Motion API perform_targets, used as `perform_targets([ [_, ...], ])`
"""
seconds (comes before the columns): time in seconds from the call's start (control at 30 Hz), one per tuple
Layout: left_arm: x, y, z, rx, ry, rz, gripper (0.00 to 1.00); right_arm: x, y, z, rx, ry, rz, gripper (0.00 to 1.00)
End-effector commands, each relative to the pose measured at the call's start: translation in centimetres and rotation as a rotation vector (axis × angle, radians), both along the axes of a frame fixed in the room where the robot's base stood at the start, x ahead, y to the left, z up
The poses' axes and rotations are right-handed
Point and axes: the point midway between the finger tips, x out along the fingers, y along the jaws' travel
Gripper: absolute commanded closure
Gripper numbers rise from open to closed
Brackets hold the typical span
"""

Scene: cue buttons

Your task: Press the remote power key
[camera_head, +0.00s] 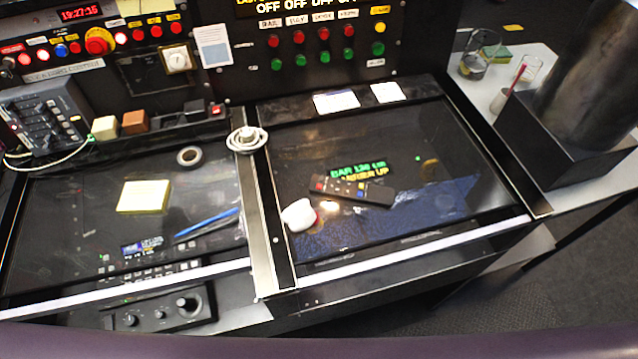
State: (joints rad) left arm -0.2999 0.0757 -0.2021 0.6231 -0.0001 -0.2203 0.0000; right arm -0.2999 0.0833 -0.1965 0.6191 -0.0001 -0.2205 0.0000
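The remote (352,191) is a long dark handset lying on the dark glass of the right-hand desk panel. It lies slightly tilted, its left end higher in the picture. The key markings are too small to read, so I cannot confirm which one is power. Nothing covers the remote. Neither of my grippers is in view.
A white rounded object (299,215) sits just left of and below the remote. A raised divider (262,215) with a round white-grey item (246,139) on it runs beside the panel. Yellow notes (143,196) lie left. The glass right of the remote is clear.

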Motion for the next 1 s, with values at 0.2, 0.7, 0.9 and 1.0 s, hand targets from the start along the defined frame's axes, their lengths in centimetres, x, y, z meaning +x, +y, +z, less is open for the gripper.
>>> perform_targets([
  [0.2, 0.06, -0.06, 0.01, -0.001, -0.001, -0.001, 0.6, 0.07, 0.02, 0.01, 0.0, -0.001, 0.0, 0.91],
  [0.7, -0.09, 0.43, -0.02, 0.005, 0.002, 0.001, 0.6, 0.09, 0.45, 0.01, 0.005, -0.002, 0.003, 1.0],
  [0.9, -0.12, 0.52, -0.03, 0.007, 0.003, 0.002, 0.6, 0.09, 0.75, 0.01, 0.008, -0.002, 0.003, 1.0],
  [1.0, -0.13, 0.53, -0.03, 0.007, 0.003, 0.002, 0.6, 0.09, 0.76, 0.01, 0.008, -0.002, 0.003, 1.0],
])
